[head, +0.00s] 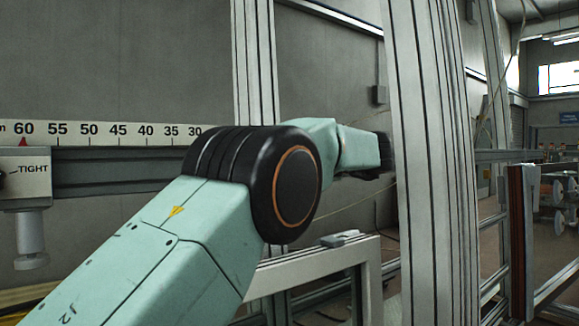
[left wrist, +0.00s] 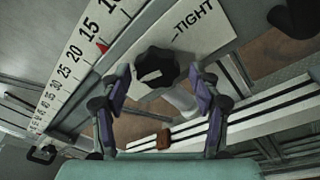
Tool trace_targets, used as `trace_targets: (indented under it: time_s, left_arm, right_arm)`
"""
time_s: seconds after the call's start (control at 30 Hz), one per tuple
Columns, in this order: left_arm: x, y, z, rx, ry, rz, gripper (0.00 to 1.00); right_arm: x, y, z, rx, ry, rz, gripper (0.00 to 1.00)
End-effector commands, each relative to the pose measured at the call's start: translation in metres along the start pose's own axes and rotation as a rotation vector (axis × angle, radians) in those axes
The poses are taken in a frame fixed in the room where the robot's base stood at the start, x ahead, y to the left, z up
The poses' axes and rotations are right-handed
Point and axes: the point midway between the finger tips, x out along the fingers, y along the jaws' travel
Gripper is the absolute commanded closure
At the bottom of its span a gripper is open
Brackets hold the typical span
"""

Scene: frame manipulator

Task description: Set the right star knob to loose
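In the left wrist view a black star knob (left wrist: 154,74) with a short white mark on its face sits on a white plate (left wrist: 205,42) labelled TIGHT. The mark runs roughly along the direction of the label's dash. My left gripper (left wrist: 163,88) is open, with one finger on each side of the knob and gaps between. I cannot tell how far the fingertips are from it in depth. In the head view my left arm reaches right, and its gripper is hidden behind an upright post. My right gripper is not in view.
A ruler (head: 105,133) runs along the rail (head: 120,172). Another TIGHT plate (head: 32,168) with a partly cut-off dark knob sits at the far left. A thick aluminium post (head: 430,160) stands in front of my left wrist. A dark rounded part (left wrist: 296,16) is near the top right of the left wrist view.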

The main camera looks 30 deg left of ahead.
Motion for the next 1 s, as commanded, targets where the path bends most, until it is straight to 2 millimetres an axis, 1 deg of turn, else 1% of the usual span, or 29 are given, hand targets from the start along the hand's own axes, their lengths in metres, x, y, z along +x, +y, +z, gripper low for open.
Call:
trace_targets:
  time_s: [0.33,0.47,0.57,0.8,0.9,1.0]
  left_arm:
    - [-0.001,0.002,0.002,-0.002,-0.003,0.001,0.3]
    - [-0.01,0.002,0.002,-0.001,-0.005,0.002,0.3]
    - [-0.026,0.002,0.003,-0.001,-0.006,0.001,0.3]
    - [-0.076,0.002,0.002,-0.002,-0.006,0.001,0.3]
    - [-0.094,0.001,0.001,-0.001,-0.005,0.001,0.3]
    - [-0.107,0.001,0.002,-0.001,-0.005,0.001,0.3]
  right_arm:
    - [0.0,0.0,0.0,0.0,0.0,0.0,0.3]
    - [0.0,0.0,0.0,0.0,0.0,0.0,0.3]
    - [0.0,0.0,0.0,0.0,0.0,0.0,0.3]
    - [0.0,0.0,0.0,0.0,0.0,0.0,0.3]
    - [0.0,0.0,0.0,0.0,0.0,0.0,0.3]
    - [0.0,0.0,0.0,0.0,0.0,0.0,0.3]
